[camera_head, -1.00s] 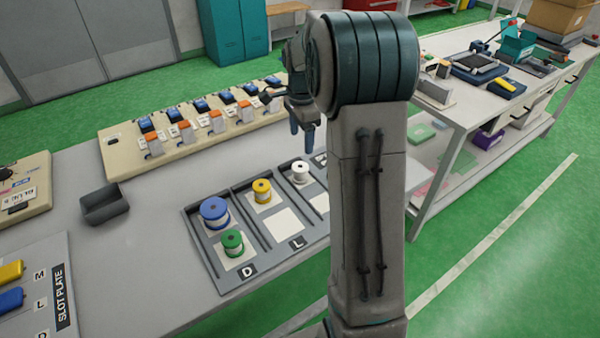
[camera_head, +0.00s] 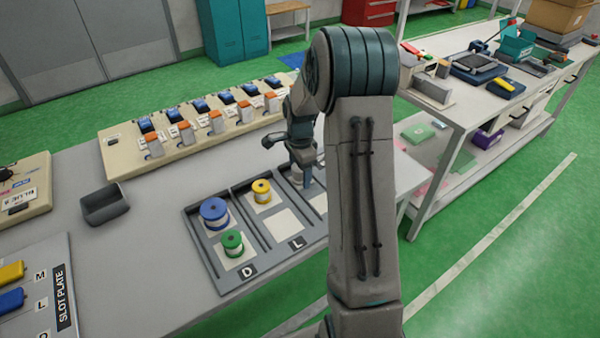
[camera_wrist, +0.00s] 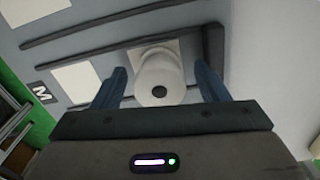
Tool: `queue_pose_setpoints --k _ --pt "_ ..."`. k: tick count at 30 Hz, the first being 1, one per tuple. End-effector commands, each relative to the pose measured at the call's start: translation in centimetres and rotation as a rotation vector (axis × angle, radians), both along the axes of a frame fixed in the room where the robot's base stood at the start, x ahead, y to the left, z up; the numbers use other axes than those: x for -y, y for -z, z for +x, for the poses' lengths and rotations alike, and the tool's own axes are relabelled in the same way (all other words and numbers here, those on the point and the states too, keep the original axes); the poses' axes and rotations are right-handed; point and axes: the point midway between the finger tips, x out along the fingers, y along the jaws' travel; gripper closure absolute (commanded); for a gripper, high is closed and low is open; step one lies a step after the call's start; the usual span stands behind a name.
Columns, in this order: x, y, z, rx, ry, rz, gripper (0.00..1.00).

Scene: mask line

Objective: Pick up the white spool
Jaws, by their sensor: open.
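The white spool (camera_wrist: 160,78) stands on a pale square of the tray in the wrist view, its dark centre hole facing the camera. My gripper (camera_wrist: 160,88) is open, with one finger on each side of the spool and a visible gap on both sides. In the head view my gripper (camera_head: 303,180) is low over the right compartment of the grey tray (camera_head: 225,283), and my arm hides most of the white spool there.
A blue spool (camera_head: 214,212) and a green spool (camera_head: 232,243) stand in the tray's left compartment, and a yellow spool (camera_head: 262,191) in the middle one. A dark bin (camera_head: 104,205) sits to the left. A beige board (camera_head: 200,142) with several devices lies behind.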

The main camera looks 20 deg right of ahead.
Motion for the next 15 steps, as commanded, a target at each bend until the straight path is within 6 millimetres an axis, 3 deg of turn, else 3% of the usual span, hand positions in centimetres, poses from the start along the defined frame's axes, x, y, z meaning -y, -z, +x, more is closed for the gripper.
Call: queue_pose_setpoints --k 4,9,15 --pt "0.0 -0.01 -0.01 0.0 0.0 0.0 0.32" --pt "0.0 -0.02 -0.01 0.0 -0.001 0.0 0.79" --pt "0.0 -0.06 0.0 0.0 -0.001 0.0 0.82"
